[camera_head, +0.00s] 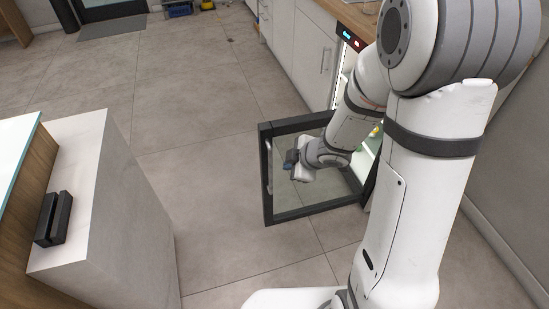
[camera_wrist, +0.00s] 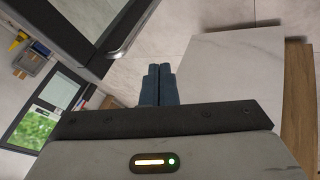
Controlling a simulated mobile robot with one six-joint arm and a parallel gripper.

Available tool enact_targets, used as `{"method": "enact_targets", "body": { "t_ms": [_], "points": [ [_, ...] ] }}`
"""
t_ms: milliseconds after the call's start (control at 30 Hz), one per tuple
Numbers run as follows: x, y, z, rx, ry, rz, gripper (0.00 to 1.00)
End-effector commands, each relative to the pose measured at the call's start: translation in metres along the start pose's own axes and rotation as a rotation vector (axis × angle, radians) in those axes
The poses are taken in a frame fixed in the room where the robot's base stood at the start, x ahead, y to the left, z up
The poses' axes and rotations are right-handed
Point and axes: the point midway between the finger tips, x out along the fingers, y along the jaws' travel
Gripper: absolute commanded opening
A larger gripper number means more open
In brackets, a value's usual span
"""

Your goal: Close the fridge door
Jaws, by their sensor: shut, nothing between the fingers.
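The fridge door (camera_head: 312,213) is a dark-framed glass door. It stands open, swung out from the fridge into the floor area, with a pale bar handle (camera_head: 269,165) along its left edge. The lit fridge (camera_head: 342,72) is under the counter and is mostly hidden by my arm. My gripper (camera_head: 290,160) is shut and empty, in front of the door's glass as seen from the head. In the wrist view its blue fingers (camera_wrist: 159,85) are together, and the door frame (camera_wrist: 95,62) and handle (camera_wrist: 130,38) are at upper left. I cannot tell whether they touch the door.
White cabinets (camera_head: 300,50) run beside the fridge. The tiled floor (camera_head: 190,90) between them is clear. A wall is close at right.

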Motion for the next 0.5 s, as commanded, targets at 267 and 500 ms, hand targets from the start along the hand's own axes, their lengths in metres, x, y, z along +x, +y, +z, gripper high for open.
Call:
{"method": "enact_targets", "body": {
  "t_ms": [267,500],
  "points": [
    [0.05,-0.004,0.002,-0.006,0.003,-0.006,0.0],
    [0.1,-0.004,0.002,-0.003,0.001,-0.005,0.0]
  ]
}}
